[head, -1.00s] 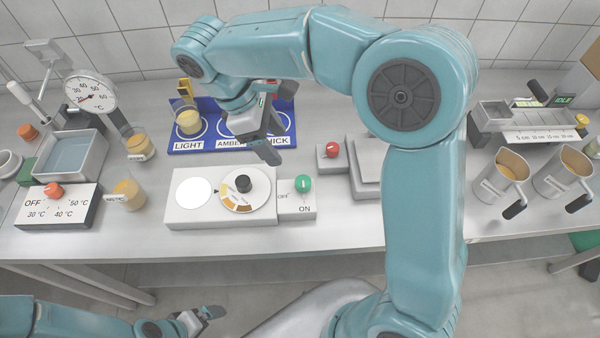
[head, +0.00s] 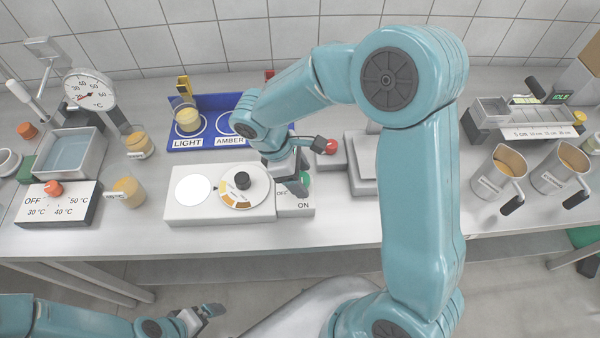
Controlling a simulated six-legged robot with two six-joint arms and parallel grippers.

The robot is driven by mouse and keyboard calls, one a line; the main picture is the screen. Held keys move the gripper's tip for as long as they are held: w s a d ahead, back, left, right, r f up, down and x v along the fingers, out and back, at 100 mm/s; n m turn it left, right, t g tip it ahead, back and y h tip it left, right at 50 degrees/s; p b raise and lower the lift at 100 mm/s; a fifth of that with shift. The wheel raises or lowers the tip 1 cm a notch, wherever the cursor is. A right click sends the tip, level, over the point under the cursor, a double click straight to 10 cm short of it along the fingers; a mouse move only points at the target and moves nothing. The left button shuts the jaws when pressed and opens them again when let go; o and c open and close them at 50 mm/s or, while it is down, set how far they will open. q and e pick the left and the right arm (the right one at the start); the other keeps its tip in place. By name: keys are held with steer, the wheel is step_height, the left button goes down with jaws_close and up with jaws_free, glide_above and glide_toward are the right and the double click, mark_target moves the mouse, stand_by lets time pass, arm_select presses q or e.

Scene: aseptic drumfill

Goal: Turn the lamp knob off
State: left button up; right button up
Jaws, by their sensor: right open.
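The lamp knob (head: 307,178) is green and sits on a small panel (head: 296,210) marked OFF and ON, at the right end of the white lamp box (head: 222,211). The knob is mostly hidden behind my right gripper (head: 298,188). That gripper is open and points down at the knob; I cannot tell whether its fingers touch it. The round light disc (head: 193,189) on the box glows white. My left gripper (head: 210,312) is low at the bottom left, away from the table; its jaw state is unclear.
A black knob (head: 242,181) on a colour dial stands just left of the panel. A red button (head: 331,147) is close behind my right gripper. A blue tray (head: 185,147) with a cup lies behind. The table front right of the panel is clear.

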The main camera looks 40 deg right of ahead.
steer(key=shift+w+d+f, duration=0.1)
steer(key=shift+w+f, duration=0.05)
steer(key=shift+w, duration=0.2)
steer(key=c, duration=1.1)
steer(key=shift+o, duration=0.2)
steer(key=shift+s, duration=0.1)
steer(key=shift+m, duration=0.3)
steer(key=m, duration=0.2)
steer(key=shift+d+m+g+y+b, duration=0.1)
steer(key=shift+m+g+y+b, duration=0.2)
steer(key=shift+m+g+y, duration=0.1)
steer(key=m+y, duration=0.1)
steer(key=m, duration=0.2)
steer(key=shift+m+g, duration=0.3)
steer(key=m+y, duration=0.1)
steer(key=m, duration=0.1)
steer(key=m+y, duration=0.1)
steer(key=m, duration=0.1)
steer(key=m+b, duration=0.1)
steer(key=m, duration=0.1)
steer(key=shift+w+d+m+y, duration=0.2)
steer(key=shift+d+m+y, duration=0.1)
steer(key=shift+y, duration=0.1)
